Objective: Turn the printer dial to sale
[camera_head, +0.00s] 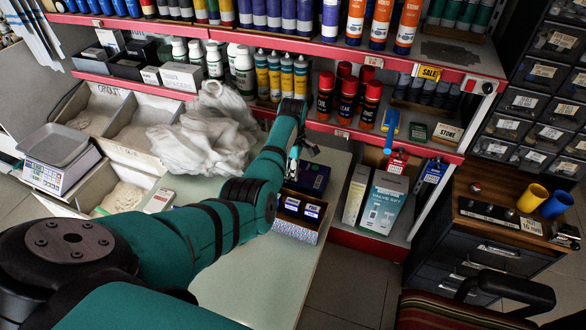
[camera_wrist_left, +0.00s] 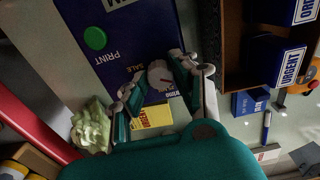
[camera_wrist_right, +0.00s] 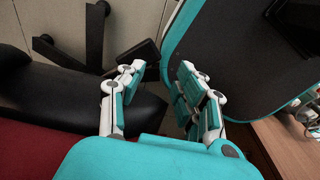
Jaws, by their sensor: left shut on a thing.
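The printer is a dark blue box (camera_wrist_left: 120,38) with a green button (camera_wrist_left: 95,38) and the words PRINT and SALE on its face. It also shows on the counter in the head view (camera_head: 314,181). Its round pale dial (camera_wrist_left: 160,76) carries a small red mark and sits beside the word SALE. I cannot tell which label the mark points at. My left gripper (camera_wrist_left: 157,72) has its fingers on both sides of the dial and is shut on it. In the head view the left gripper (camera_head: 294,158) reaches down at the printer. My right gripper (camera_wrist_right: 157,82) is open and empty.
A box with URGENT labels (camera_head: 297,230) stands close in front of the printer. A yellow label (camera_wrist_left: 152,117) lies by the printer. Crumpled plastic (camera_head: 208,135) and a scale (camera_head: 55,155) are to the left. Red-edged shelves with bottles rise behind. A chair (camera_wrist_right: 70,100) is under my right gripper.

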